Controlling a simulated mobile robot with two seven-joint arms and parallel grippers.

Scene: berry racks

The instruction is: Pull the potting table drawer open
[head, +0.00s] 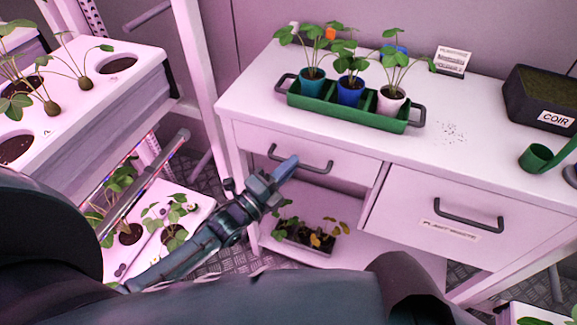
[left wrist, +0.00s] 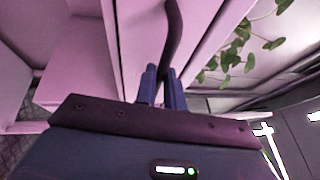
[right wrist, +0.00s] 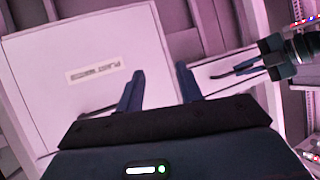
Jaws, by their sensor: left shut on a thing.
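The white potting table (head: 240,98) has a shallow left drawer (head: 330,172) with a dark bar handle (head: 318,169). The drawer front looks close to flush with the table, with no clear gap. My left gripper (head: 286,170) is shut on this handle near its left part. In the left wrist view its fingers (left wrist: 161,88) pinch the dark handle (left wrist: 174,35). A larger right drawer (head: 405,213), labelled PLANT WASTE, has its own handle (head: 468,219). My right gripper (right wrist: 160,88) is open and empty, facing this drawer in the right wrist view; the head view does not show it.
A green tray (head: 350,118) with three potted plants stands on the tabletop, beside a COIR tub (head: 540,92) and a green can (head: 537,158). A small seedling tray (head: 310,245) is on the lower shelf. White plant racks (head: 130,85) stand at left.

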